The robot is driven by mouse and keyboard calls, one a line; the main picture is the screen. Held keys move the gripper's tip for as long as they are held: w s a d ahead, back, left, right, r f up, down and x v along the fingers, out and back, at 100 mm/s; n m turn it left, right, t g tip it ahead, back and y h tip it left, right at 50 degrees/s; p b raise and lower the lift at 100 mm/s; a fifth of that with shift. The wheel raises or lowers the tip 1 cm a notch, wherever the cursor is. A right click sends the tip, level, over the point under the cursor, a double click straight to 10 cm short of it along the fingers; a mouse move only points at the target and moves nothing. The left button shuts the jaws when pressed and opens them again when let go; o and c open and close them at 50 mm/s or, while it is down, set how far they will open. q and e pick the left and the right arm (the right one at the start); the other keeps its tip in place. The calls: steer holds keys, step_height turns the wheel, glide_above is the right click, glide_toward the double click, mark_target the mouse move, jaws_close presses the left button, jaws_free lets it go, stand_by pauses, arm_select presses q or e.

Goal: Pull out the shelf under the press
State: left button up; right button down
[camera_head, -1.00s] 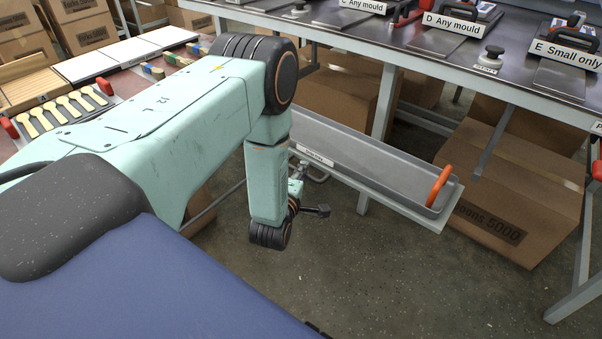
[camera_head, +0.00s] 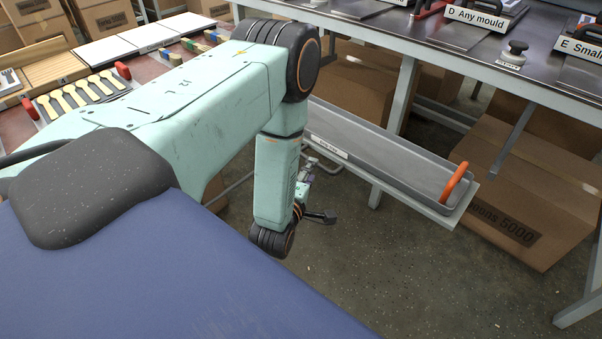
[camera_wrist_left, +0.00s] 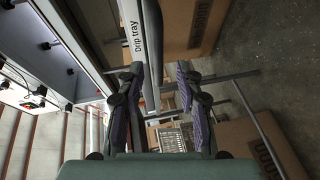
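The shelf under the press table is a long grey tray (camera_head: 385,155) on a pale ledge, with an orange handle (camera_head: 454,183) at its right end. Its front label reads "Drip tray" in the left wrist view (camera_wrist_left: 132,34). My right gripper is out of view.
The dark press table (camera_head: 470,45) stands above, with a pale leg (camera_head: 402,95) beside the tray. Cardboard boxes (camera_head: 530,195) stand under it at the right. A rack of wooden spoons (camera_head: 80,95) is at the left. Floor (camera_head: 400,270) in front is clear.

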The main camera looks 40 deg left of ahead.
arm_select(q)
steer(key=v, duration=0.7)
steer(key=shift+s+d, duration=0.15)
steer(key=shift+s, duration=0.1)
steer(key=shift+f, duration=0.1)
steer(key=s+d+f+m+g+h+p, duration=0.1)
steer(key=s+d+f+m+g+h, duration=0.25)
steer(key=s+f+m+g, duration=0.6)
steer(key=s+d+r+m+g+p, duration=0.2)
steer(key=s+d+m, duration=0.1)
steer(key=s+m, duration=0.2)
steer(key=s+d+r+m+g+h+p, duration=0.1)
steer(key=s+d+r+m+g+p, duration=0.2)
steer(key=s+m, duration=0.3)
steer(key=shift+s, duration=2.05)
